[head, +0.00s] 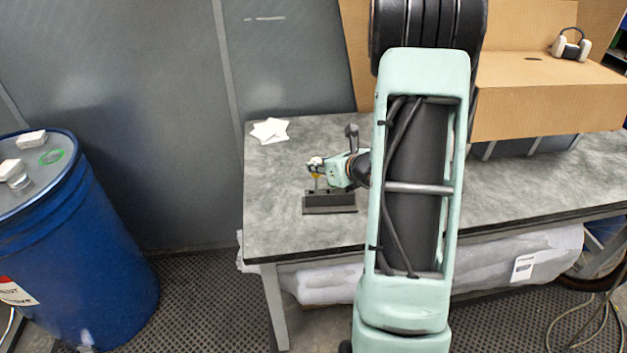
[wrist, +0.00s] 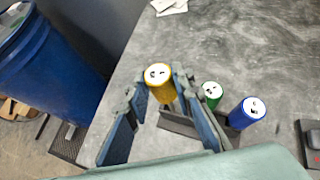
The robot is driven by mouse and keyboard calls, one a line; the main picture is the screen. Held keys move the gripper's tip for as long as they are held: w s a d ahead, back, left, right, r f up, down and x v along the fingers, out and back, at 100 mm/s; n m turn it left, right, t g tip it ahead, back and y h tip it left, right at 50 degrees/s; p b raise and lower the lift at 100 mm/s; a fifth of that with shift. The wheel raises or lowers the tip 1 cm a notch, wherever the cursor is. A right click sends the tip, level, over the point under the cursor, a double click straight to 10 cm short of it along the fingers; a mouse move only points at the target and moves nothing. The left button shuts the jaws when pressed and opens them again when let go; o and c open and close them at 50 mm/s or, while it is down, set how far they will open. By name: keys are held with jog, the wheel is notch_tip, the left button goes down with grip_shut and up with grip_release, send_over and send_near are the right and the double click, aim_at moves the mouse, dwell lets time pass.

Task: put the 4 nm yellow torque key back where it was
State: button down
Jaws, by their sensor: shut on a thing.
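My gripper (head: 319,168) is shut on the yellow torque key (wrist: 159,82), which stands between its two fingers in the wrist view. In the head view the yellow key (head: 316,176) shows small under the gripper, over the left part of a dark holder (head: 330,204) on the bench. The holder also shows in the wrist view (wrist: 178,124). A green key (wrist: 211,92) and a blue key (wrist: 246,113) stand upright in it to the right of the yellow one. The yellow key's lower end is hidden, so I cannot tell whether it is seated.
The grey bench (head: 290,232) has clear room around the holder. White paper pieces (head: 269,130) lie at the back. A blue drum (head: 75,240) stands left of the bench. A cardboard box (head: 545,95) with earmuffs (head: 571,45) is at right. A dark object (wrist: 311,140) lies right of the keys.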

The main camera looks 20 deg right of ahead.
aim_at(317, 175)
jog(key=f+b, duration=0.1)
jog(key=w+f+b, duration=0.1)
jog(key=f, duration=0.1)
jog(key=a+f+b, duration=0.1)
jog(key=f, duration=0.1)
jog(key=shift+w+f, duration=0.15)
jog(key=shift+w, duration=0.1)
jog(key=shift+f+b, duration=0.2)
jog(key=shift+b, duration=0.3)
jog(key=shift+f, duration=0.1)
jog(key=c, duration=1.7)
grip_release()
jog(key=shift+r, duration=0.2)
jog(key=shift+s+r+p, duration=0.1)
jog(key=shift+r+p, duration=0.45)
jog(key=shift+p, duration=0.2)
jog(key=b+v, duration=0.1)
jog(key=v, duration=1)
jog(key=shift+s, duration=0.4)
